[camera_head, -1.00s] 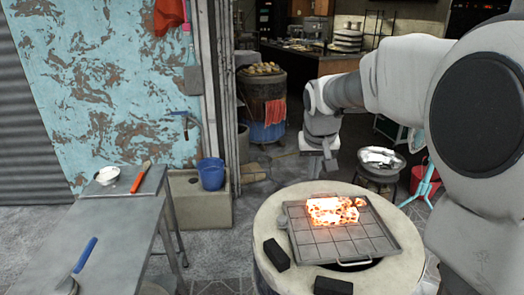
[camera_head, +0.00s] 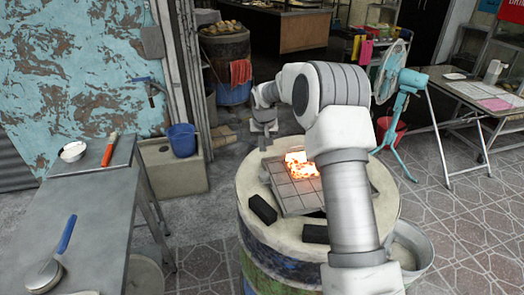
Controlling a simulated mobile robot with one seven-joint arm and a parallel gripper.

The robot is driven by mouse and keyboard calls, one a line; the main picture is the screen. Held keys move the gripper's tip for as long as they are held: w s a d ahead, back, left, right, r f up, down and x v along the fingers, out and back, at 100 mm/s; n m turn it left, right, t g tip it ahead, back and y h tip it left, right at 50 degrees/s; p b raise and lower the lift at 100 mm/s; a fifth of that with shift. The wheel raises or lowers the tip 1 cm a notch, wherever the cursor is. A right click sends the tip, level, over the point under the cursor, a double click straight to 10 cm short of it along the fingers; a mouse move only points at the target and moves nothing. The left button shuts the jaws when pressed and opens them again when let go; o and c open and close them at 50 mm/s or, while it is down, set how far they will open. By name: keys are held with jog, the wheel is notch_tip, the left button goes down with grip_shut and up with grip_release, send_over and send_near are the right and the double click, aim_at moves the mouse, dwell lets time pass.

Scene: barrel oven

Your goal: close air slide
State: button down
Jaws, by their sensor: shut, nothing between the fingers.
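The barrel oven (camera_head: 262,272) stands in the lower middle, its pale round top (camera_head: 249,182) uppermost and its worn blue and green side partly showing. A grey gridded tray (camera_head: 285,194) with glowing coals (camera_head: 301,166) lies on the top. My gripper (camera_head: 268,143) is above the far left edge of the barrel top, fingers pointing down, shut and empty. My arm hides the right part of the tray and part of the barrel side. I cannot make out the air slide.
Two black blocks (camera_head: 262,209) (camera_head: 314,234) lie on the barrel top. A metal tub (camera_head: 410,250) stands at the barrel's right. A grey table (camera_head: 95,215) is on the left, a teal fan (camera_head: 399,110) behind right.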

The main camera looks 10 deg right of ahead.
aim_at(266, 180)
jog(key=x, duration=0.8)
jog(key=shift+f, duration=0.2)
jog(key=shift+s+a+r, duration=0.1)
jog(key=shift+s+r, duration=0.05)
jog(key=shift+s, duration=0.35)
jog(key=shift+s+r, duration=0.15)
jog(key=shift+s, duration=0.35)
jog(key=shift+s+a, duration=0.15)
jog(key=shift+s, duration=0.85)
